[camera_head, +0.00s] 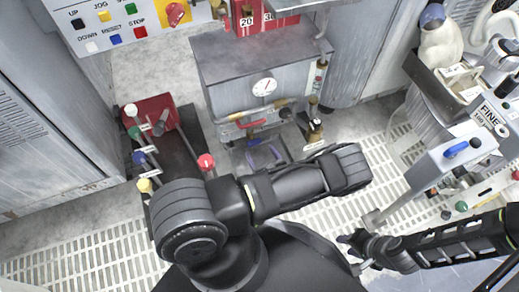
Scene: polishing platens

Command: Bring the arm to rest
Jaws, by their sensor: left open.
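My left arm (285,190) crosses the middle of the view from lower left to right, in front of the grey tank. My right arm (440,247) comes in from the right edge. Its dark gripper (354,253) points left over the white floor grating; its jaws are too small and dark to read. No held object shows at either gripper.
A grey tank (250,75) with a gauge stands behind my left arm. A rack of coloured knobs (150,150) is at left, below a button panel (115,25). A machine labelled FINE (480,125) stands at right. The floor grating (80,250) is clear at lower left.

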